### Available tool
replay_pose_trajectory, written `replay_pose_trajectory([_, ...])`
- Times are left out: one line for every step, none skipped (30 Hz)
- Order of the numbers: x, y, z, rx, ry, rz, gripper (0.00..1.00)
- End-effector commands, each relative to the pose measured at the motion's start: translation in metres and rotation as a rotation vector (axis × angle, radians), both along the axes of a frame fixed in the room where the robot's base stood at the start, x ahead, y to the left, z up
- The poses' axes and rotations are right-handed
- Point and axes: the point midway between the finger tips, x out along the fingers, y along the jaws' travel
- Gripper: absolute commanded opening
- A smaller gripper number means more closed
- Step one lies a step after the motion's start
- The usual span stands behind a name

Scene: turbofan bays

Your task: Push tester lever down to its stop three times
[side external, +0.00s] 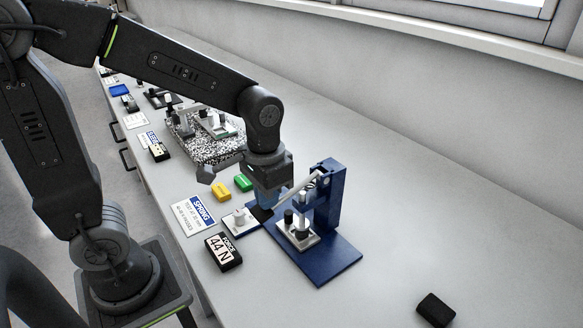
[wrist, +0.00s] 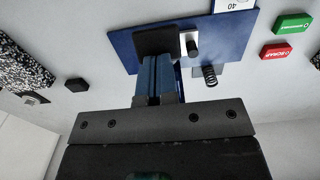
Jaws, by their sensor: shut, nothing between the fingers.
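The blue tester (side external: 332,205) stands on a blue base plate on the bench. Its silver lever (side external: 298,189) slopes down from the upright toward my gripper (side external: 264,208). A dark pad (side external: 261,214) shows at the lever's low end, under my fingertips; the wrist view shows this pad (wrist: 157,40) at the ends of my shut blue fingers (wrist: 158,70). The fingers look to be on or just above it; contact is not clear. A dark cylinder (side external: 288,217) stands on a light plate under the lever. A coil spring (wrist: 209,76) shows beside the fingers.
A force display reading 44 N (side external: 223,252) and a spring card (side external: 194,215) lie left of the tester. Yellow (side external: 221,192) and green (side external: 243,183) blocks lie behind. A black block (side external: 436,309) is at front right. The bench right of the tester is clear.

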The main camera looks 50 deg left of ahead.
Motion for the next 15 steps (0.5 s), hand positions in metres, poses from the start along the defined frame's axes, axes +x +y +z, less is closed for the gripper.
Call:
replay_pose_trajectory([-0.002, 0.001, -0.006, 0.004, 0.013, -0.003, 0.0])
replay_pose_trajectory([-0.002, 0.001, -0.006, 0.004, 0.013, -0.003, 0.0])
replay_pose_trajectory([-0.002, 0.001, -0.005, 0.004, 0.012, -0.003, 0.0])
replay_pose_trajectory([-0.002, 0.001, -0.004, 0.004, 0.012, -0.003, 0.0])
replay_pose_trajectory([-0.002, 0.001, -0.003, 0.004, 0.012, -0.003, 0.0])
replay_pose_trajectory([-0.002, 0.001, 0.0, 0.004, 0.011, -0.003, 0.0])
replay_pose_trajectory([-0.002, 0.001, 0.002, 0.004, 0.012, -0.003, 0.0])
replay_pose_trajectory([-0.002, 0.001, 0.005, 0.004, 0.012, -0.003, 0.0])
replay_pose_trajectory([-0.002, 0.001, 0.008, 0.004, 0.011, -0.002, 0.0])
replay_pose_trajectory([-0.002, 0.001, 0.01, 0.004, 0.011, -0.002, 0.0])
replay_pose_trajectory([-0.002, 0.001, 0.013, 0.004, 0.011, -0.002, 0.0])
replay_pose_trajectory([-0.002, 0.001, 0.016, 0.004, 0.01, -0.002, 0.0])
replay_pose_trajectory([-0.002, 0.001, 0.018, 0.004, 0.01, -0.002, 0.0])
replay_pose_trajectory([-0.002, 0.001, 0.021, 0.004, 0.011, -0.002, 0.0])
replay_pose_trajectory([-0.002, 0.001, 0.024, 0.004, 0.011, -0.002, 0.0])
